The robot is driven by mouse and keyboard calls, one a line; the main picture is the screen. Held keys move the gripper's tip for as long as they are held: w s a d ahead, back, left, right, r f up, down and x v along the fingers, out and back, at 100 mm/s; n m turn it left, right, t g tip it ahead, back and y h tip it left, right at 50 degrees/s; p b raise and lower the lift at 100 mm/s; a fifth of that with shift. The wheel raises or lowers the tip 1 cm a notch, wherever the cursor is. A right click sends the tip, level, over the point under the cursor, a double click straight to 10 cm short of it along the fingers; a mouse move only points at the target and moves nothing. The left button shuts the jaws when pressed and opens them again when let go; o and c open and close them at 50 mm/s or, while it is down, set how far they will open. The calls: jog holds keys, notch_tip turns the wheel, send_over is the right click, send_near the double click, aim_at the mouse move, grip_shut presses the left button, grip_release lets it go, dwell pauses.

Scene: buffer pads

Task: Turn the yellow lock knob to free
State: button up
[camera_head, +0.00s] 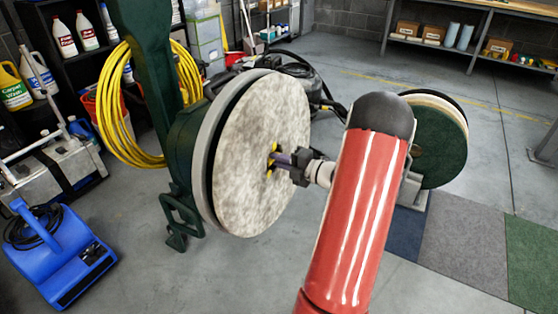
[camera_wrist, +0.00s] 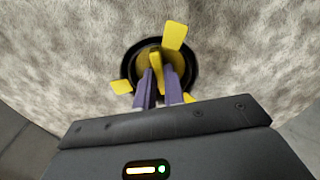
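The yellow lock knob (camera_wrist: 174,37) sits in a dark round recess at the centre of a mottled grey-white pad (camera_head: 262,165). In the wrist view its several yellow arms spread around a central yellow fin. My gripper (camera_head: 277,158) reaches the knob from the right in the head view. In the wrist view its two purple fingers (camera_wrist: 158,80) lie close on either side of the central fin and look shut on it. The fingers hide part of the knob's lower side. In the head view only small yellow bits of the knob show around the fingertips.
The pad is mounted on a dark green stand (camera_head: 150,60). A second round pad with a green face (camera_head: 440,145) stands behind my arm at right. A blue blower (camera_head: 60,255) is on the floor at lower left. A yellow hose (camera_head: 120,120) hangs behind the stand.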

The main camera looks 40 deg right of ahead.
grip_shut()
jog(key=shift+n+b, duration=2.65)
jog(key=shift+n, duration=0.75)
